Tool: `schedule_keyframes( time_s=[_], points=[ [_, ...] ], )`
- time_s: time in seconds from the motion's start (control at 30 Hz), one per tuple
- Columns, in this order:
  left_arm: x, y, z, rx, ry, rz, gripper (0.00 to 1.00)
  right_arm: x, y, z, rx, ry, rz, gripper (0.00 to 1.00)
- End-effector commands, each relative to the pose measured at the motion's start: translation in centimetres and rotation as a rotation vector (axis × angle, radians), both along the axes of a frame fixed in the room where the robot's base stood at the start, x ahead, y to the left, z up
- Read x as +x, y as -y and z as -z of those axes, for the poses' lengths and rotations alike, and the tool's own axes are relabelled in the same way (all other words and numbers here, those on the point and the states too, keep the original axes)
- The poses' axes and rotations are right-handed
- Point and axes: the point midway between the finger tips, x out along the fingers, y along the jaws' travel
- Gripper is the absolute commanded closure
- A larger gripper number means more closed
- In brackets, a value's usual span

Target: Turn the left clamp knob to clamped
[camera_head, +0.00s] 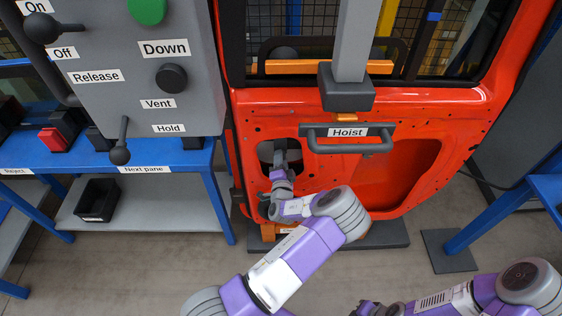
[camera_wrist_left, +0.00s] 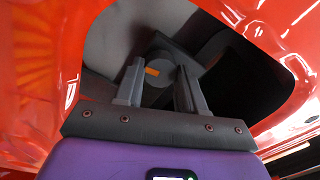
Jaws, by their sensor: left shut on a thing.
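The red door panel (camera_head: 420,115) stands upright ahead, with an opening low on its left side. My left gripper (camera_head: 281,160) reaches into that opening. In the left wrist view its two fingers (camera_wrist_left: 157,88) stand either side of a round dark grey clamp knob (camera_wrist_left: 163,69) with an orange mark, and they are shut on it. The knob is mostly hidden by the gripper in the head view. I cannot read its setting. My right gripper (camera_head: 372,308) shows only in part at the bottom edge, and its fingers cannot be made out.
A grey hoist (camera_head: 353,60) with a handle marked "Hoist" (camera_head: 348,132) hangs before the door. A grey control panel (camera_head: 125,85) with knobs and levers is at left, above a blue bench (camera_head: 100,158). The door opening's red edge closely surrounds my left gripper.

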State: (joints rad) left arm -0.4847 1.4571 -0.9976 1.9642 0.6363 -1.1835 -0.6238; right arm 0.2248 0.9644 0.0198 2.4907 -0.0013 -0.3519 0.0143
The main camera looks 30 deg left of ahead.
Motion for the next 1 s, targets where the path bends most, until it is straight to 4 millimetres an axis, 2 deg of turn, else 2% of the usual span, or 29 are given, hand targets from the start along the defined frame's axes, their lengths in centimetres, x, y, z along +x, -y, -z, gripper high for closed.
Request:
schedule_keyframes(
  time_s=[0.33,0.87,0.9,1.0],
  points=[
    [-0.08,-0.04,0.07,0.121,-0.075,-0.002,0.91,0.00,0.00,0.27,0.000,0.000,0.000,1.00],
    [-0.10,-0.09,0.05,0.141,-0.088,-0.003,0.91,0.00,0.00,0.29,0.000,0.000,0.000,1.00],
    [-0.10,-0.09,0.05,0.141,-0.088,-0.003,0.59,0.00,0.00,0.29,0.000,0.000,0.000,1.00],
    [-0.09,-0.09,0.04,0.141,-0.088,-0.003,0.44,0.00,0.00,0.29,0.000,0.000,0.000,1.00]
  ],
)
